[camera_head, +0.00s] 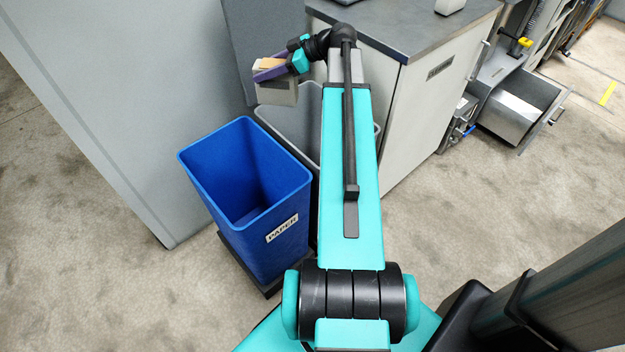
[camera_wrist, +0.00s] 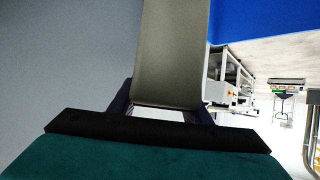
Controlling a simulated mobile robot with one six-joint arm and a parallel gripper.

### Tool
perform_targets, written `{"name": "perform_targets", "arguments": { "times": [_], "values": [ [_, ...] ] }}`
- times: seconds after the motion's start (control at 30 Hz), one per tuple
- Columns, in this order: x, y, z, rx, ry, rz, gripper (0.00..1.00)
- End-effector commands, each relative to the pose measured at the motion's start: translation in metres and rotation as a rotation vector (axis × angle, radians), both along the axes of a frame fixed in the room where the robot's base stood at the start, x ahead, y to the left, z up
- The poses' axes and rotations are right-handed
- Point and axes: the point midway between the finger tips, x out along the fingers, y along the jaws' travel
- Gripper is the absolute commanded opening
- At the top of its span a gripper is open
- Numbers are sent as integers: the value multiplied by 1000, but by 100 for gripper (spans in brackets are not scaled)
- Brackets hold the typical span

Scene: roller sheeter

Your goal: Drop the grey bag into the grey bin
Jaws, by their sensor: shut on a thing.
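The grey bag (camera_head: 277,92) is held in my gripper (camera_head: 267,73), above the far-left part of the grey bin. It has a tan patch on top in the head view. In the wrist view the grey bag (camera_wrist: 172,50) fills the space between the fingers and extends up out of frame. The grey bin (camera_head: 303,148) stands behind the blue bin, partly hidden by my arm. Its inside is mostly hidden. I cannot tell how high the bag hangs over its rim.
A blue bin (camera_head: 268,255) labelled PAPER stands in front of the grey bin, open and apparently empty. A grey cabinet with a dark top (camera_head: 410,28) stands right of the grey bin. Grey panels (camera_head: 125,100) stand at left. An open metal drawer (camera_head: 515,115) juts out at right.

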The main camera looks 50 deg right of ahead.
Motion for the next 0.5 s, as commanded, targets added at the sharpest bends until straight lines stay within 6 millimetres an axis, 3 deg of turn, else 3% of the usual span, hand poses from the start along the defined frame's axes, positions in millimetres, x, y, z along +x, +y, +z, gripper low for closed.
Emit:
{"name": "perform_targets", "arguments": {
  "times": [0.03,0.23,0.5],
  "values": [
    [-9,-16,-5,2,-1,-22,3],
    [-43,-69,-32,3,-1,-103,3],
    [-68,-101,-73,3,0,-162,3]
  ]
}}
